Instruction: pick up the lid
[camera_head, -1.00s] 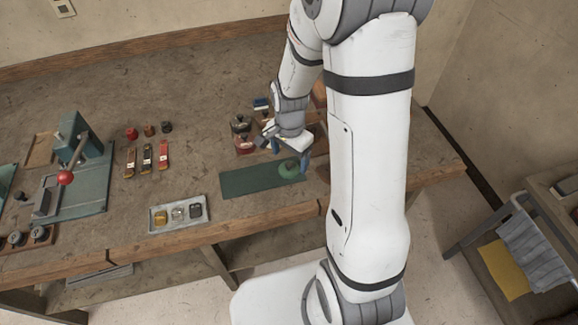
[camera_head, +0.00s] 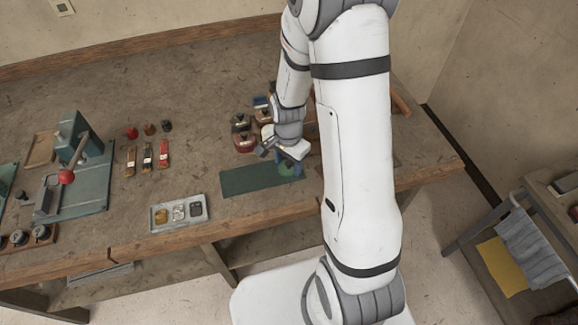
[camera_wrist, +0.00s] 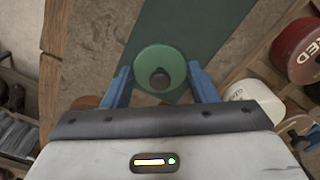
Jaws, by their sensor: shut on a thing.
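The lid is a round green disc with a dark knob, seen from above in the wrist view (camera_wrist: 148,58). In the head view the green lid (camera_head: 287,173) shows small at the right end of the green mat, partly covered by my gripper (camera_head: 288,164). In the wrist view the blue fingers of my gripper (camera_wrist: 160,76) stand on either side of the lid and are shut on it. The dark green mat (camera_head: 245,180) lies below. I cannot tell whether the lid is clear of the mat.
Red and dark tins (camera_head: 245,142) stand just behind the mat. A grey tray (camera_head: 179,214) with small items lies front left. Bare tabletop lies between.

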